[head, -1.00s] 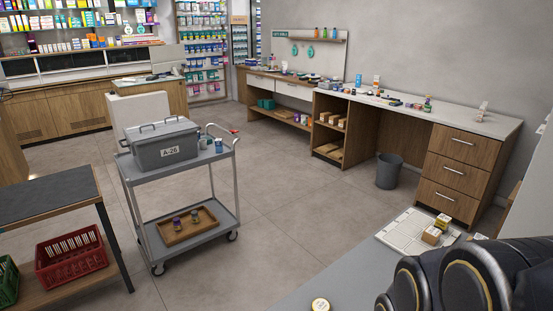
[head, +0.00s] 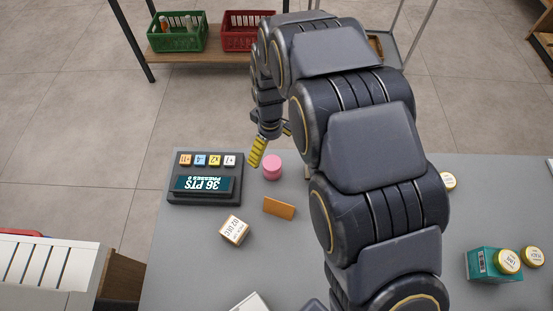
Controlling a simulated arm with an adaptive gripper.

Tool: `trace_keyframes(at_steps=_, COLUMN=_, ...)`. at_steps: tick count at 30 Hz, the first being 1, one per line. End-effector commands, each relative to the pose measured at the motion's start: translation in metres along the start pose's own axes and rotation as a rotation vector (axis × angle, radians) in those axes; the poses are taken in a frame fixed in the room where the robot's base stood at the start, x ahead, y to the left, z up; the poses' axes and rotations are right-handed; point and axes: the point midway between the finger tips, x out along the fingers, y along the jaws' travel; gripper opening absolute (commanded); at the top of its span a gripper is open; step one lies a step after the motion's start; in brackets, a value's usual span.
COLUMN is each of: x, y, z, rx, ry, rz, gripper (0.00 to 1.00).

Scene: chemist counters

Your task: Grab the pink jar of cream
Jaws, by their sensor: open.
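The pink jar of cream (head: 272,167) stands on the grey counter (head: 190,250), just right of the black display device. My gripper (head: 272,145) is open at the counter's far edge, pointing down. One yellow-padded finger shows just left of the jar, and part of the other shows behind it, partly hidden by my arm. In this view the gripper is right by the jar; I cannot tell whether they touch.
A black device with a display and coloured buttons (head: 205,185) sits left of the jar. An orange block (head: 279,208) and a small labelled box (head: 234,229) lie nearer. A teal box (head: 490,264) and gold-lidded jars (head: 532,257) stand at right. Baskets (head: 177,33) are on a shelf beyond.

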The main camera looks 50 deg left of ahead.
Motion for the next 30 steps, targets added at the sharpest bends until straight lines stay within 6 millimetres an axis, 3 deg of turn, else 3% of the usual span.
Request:
trace_keyframes(at_steps=11, x=0.036, y=-0.001, z=0.000, rx=-0.006, ry=-0.002, rz=-0.001, gripper=0.84)
trace_keyframes(at_steps=19, x=0.075, y=-0.001, z=0.002, rx=-0.005, ry=-0.003, rz=-0.002, gripper=0.84)
trace_keyframes(at_steps=26, x=0.078, y=-0.001, z=0.002, rx=-0.005, ry=0.000, rz=0.000, gripper=0.84)
trace_keyframes(at_steps=27, x=0.078, y=-0.001, z=0.002, rx=-0.005, ry=0.000, rz=0.000, gripper=0.78)
trace_keyframes(at_steps=30, x=0.078, y=-0.001, z=0.002, rx=-0.005, ry=0.000, rz=0.000, gripper=0.36)
